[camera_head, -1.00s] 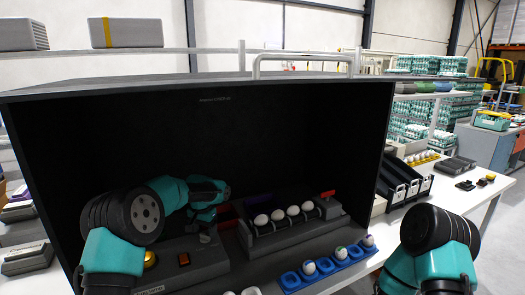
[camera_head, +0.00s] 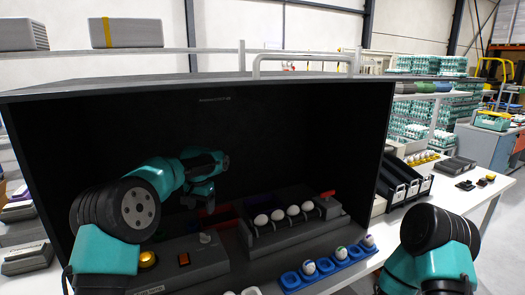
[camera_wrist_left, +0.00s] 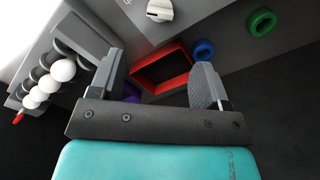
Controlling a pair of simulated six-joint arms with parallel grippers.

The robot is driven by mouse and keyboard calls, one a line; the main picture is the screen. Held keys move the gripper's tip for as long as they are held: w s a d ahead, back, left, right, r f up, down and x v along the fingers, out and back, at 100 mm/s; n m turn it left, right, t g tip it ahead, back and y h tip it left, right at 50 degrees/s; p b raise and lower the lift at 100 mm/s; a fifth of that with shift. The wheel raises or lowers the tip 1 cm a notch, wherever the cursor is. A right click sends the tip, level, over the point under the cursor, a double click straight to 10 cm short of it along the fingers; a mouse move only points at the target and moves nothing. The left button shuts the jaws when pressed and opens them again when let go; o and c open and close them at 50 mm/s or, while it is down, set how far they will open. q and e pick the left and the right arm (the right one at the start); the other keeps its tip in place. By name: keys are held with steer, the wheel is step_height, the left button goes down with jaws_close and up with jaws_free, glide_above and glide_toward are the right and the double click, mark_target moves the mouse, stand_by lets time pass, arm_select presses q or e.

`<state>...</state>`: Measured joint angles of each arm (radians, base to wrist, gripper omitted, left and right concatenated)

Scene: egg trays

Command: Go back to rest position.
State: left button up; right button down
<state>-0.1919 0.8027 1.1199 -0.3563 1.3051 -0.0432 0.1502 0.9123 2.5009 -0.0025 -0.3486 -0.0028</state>
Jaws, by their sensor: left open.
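My left gripper (camera_head: 199,196) is open inside the dark box, raised above a grey unit with a white knob (camera_head: 204,238). In the left wrist view its two fingers (camera_wrist_left: 158,78) stand apart with nothing between them. The white knob also shows there (camera_wrist_left: 159,10), clear of the fingers. My right arm shows at the right edge of the head view, outside the box; its gripper is out of the picture.
White eggs (camera_head: 292,211) sit in a row on a grey holder right of my left gripper. In front stands a blue tray (camera_head: 327,267) with several marked eggs. The box's black right wall (camera_head: 382,150) stands between the arms. A blue ring (camera_wrist_left: 203,50) and a green ring (camera_wrist_left: 261,22) lie near the frame.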

arm_select(q)
step_height(320, 180, up, 5)
glide_above(204, 235)
step_height(204, 235, down, 18)
steer(key=shift+w+d+r, duration=0.1)
steer(key=shift+r, duration=0.1)
steer(key=shift+m, duration=0.3)
step_height(204, 235, up, 11)
steer(key=shift+f, duration=0.2)
stand_by(0.4)
step_height(204, 235, down, 10)
steer(key=shift+f, duration=0.2)
stand_by(0.6)
